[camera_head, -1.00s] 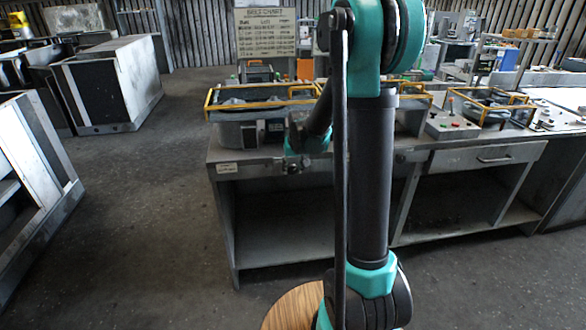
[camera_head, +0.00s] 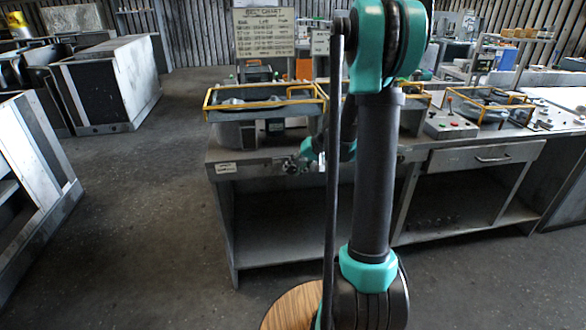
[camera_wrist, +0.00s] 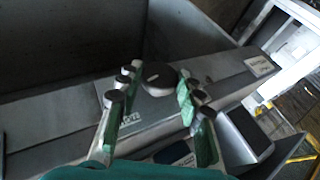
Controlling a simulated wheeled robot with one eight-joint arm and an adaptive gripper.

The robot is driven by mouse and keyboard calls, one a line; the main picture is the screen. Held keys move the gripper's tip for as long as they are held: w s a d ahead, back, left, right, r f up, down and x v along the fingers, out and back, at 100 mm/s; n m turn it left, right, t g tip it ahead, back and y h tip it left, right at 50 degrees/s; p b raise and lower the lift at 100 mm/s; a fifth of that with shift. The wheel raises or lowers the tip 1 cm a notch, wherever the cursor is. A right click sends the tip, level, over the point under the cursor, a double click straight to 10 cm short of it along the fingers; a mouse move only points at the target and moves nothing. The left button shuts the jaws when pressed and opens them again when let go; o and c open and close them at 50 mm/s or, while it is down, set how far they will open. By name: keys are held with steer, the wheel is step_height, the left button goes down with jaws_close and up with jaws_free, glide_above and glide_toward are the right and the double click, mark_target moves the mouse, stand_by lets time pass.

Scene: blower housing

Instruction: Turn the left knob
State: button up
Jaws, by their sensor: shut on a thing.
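The left knob (camera_wrist: 160,77) is a dark round knob with a pale pointer line, on the front face of the grey bench (camera_wrist: 75,128). My gripper (camera_wrist: 156,80) has its green-padded fingers on either side of this knob and is shut on it. In the head view, my gripper (camera_head: 303,166) is at the bench's front panel, right of a small white label (camera_head: 226,168). The knob there is small and partly covered by the gripper. Exact finger contact is hard to see.
A yellow-framed housing (camera_head: 262,103) stands on the bench above the knob. Open floor lies to the left. My arm blocks the bench's middle.

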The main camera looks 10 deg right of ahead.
steer(key=y, duration=0.3)
steer(key=m+y, duration=0.1)
steer(key=y, duration=0.1)
steer(key=shift+d+f+t, duration=0.3)
steer(key=shift+f+t, duration=0.05)
steer(key=shift+t, duration=0.05)
steer(key=shift+y, duration=0.4)
steer(key=o, duration=1.2)
steer(key=shift+c, duration=0.2)
steer(key=v, duration=1.2)
steer(key=shift+s, duration=0.1)
